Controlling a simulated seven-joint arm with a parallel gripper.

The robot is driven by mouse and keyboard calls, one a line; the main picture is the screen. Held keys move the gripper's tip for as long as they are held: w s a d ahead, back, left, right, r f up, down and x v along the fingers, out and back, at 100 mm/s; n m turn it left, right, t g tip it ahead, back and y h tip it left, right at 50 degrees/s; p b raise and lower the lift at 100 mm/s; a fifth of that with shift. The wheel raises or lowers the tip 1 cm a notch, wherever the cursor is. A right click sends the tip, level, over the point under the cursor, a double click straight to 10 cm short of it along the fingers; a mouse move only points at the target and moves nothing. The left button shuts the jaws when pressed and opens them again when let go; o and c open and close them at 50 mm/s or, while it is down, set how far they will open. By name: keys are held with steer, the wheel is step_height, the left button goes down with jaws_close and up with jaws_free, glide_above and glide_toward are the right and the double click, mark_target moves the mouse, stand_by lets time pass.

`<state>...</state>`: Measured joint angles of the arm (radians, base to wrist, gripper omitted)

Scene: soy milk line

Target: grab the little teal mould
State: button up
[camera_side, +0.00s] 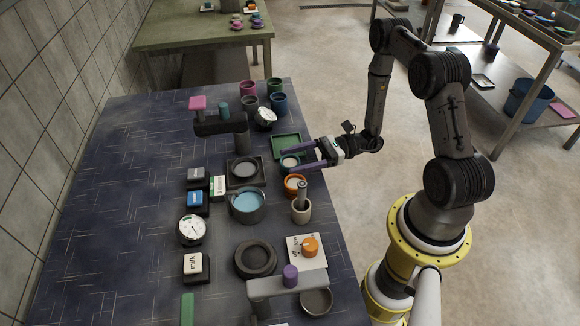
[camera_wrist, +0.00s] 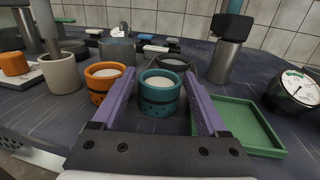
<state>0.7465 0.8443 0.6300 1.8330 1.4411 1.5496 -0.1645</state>
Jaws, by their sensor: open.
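The little teal mould (camera_wrist: 160,102) is a round cup with dark dots on its side and pale white contents. It stands upright between the two purple fingers of my gripper (camera_wrist: 159,76) in the wrist view. In the side view the teal mould (camera_side: 290,163) sits near the right edge of the table, and my gripper (camera_side: 286,161) reaches in from the right with one finger on each side. The fingers are open, and a gap shows on both sides of the mould in the wrist view. The finger nearer the camera partly covers it in the side view.
An orange mould (camera_wrist: 98,95) stands just outside the left finger, with a beige mortar (camera_wrist: 60,74) beyond it. A green tray (camera_wrist: 238,122) lies outside the right finger. A dark square holder (camera_side: 245,170) and blue-filled pot (camera_side: 247,202) stand nearby.

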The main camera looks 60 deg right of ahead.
steer(key=c, duration=1.2)
steer(key=shift+o, duration=0.2)
steer(key=shift+r, duration=0.1)
